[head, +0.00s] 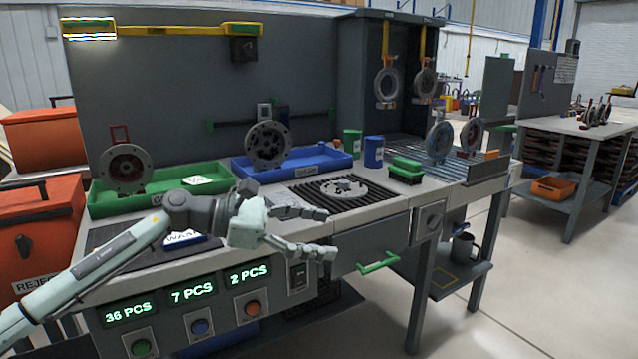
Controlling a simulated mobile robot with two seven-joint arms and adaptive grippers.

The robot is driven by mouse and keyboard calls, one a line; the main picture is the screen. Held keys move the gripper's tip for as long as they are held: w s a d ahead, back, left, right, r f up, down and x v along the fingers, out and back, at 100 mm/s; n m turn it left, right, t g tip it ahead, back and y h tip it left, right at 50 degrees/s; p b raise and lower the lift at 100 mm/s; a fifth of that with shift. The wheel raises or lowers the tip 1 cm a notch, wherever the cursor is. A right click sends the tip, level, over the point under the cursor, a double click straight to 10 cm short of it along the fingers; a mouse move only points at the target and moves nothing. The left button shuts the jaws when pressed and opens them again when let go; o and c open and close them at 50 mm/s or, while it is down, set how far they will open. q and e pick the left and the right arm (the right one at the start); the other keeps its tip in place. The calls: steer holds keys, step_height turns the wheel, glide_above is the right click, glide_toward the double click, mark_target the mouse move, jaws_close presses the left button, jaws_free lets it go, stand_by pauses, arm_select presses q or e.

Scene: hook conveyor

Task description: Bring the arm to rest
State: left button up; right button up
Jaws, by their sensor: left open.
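My left arm comes in from the lower left of the head view. My left gripper (328,233) is open and empty, its two fingers pointing right in front of the bench's front edge. It is in front of a black ribbed mat (322,199) with a flat grey metal part (345,188) lying on it. The gripper and wrist hide part of the bench top behind them. My right gripper is not in the view.
A green tray (98,200) and a blue tray (338,161) each hold a round flange. More flanges hang from yellow hooks at the back, one (387,84) near the booth. A green drawer handle (378,263) sticks out of the front. An orange reject bin (40,235) stands left.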

arm_select(q)
steer(key=w+a+f+n+t+y, duration=0.1)
steer(key=a+f+n+t+y, duration=0.3)
steer(key=n, duration=0.7)
steer(key=w+a+f+n+t+y, duration=0.1)
steer(key=w+a+f+n+t, duration=0.15)
steer(key=n+t, duration=0.55)
steer(key=a+f+n+t+y, duration=0.3)
steer(key=a+n+t, duration=0.1)
steer(key=n, duration=0.9)
steer(key=s+a+f+n+g+y, duration=0.3)
steer(key=a+f+n+y, duration=0.3)
steer(key=f, duration=0.4)
steer(key=s+a+f+n+g+y, duration=0.1)
steer(key=s+a+f+n+g, duration=0.25)
steer(key=s+f, duration=0.3)
steer(key=s+a+f+n+g+y, duration=0.1)
steer(key=s+a+f+n+g, duration=0.1)
steer(key=s+a+f+n, duration=0.45)
steer(key=s+f+n+g, duration=0.2)
steer(key=s+f, duration=0.4)
steer(key=s, duration=0.3)
steer(key=s+f+n+g, duration=0.2)
steer(key=s+f+g, duration=0.3)
steer(key=s, duration=0.5)
steer(key=shift+s+a+f+n, duration=0.2)
steer(key=shift+f+n, duration=0.1)
steer(key=shift+f, duration=0.05)
